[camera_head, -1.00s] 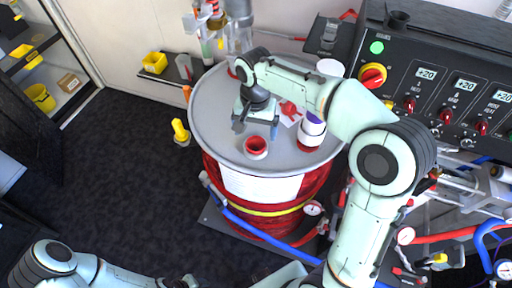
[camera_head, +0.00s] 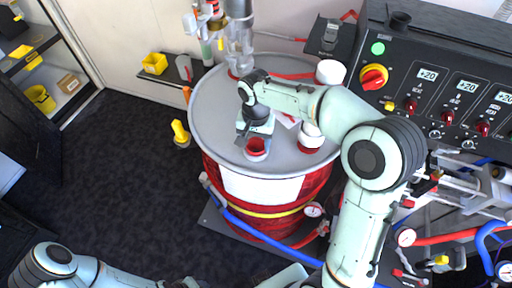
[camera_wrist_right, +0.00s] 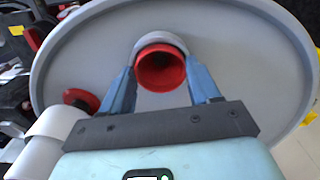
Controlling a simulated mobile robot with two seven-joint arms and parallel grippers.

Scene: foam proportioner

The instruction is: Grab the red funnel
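The red funnel (camera_head: 256,147) stands on the grey drum lid (camera_head: 215,128), near the front edge. In the right wrist view its round red mouth (camera_wrist_right: 161,66) faces the camera, with a grey ring behind it. My right gripper (camera_head: 254,142) is over the lid at the funnel. In the right wrist view my right gripper (camera_wrist_right: 160,76) has its two blue fingers apart, one on each side of the funnel. Slim gaps seem to show beside it, and contact is not clear. My left arm shows at the bottom left of the head view, but its gripper is out of frame.
A red-and-white jar (camera_head: 311,140) stands right of the funnel, partly behind my right arm. A white cylinder (camera_head: 330,72) is at the lid's back right. A black control panel (camera_head: 450,85) stands at the right. Blue hose (camera_head: 255,228) runs around the drum. Dark floor is open at left.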

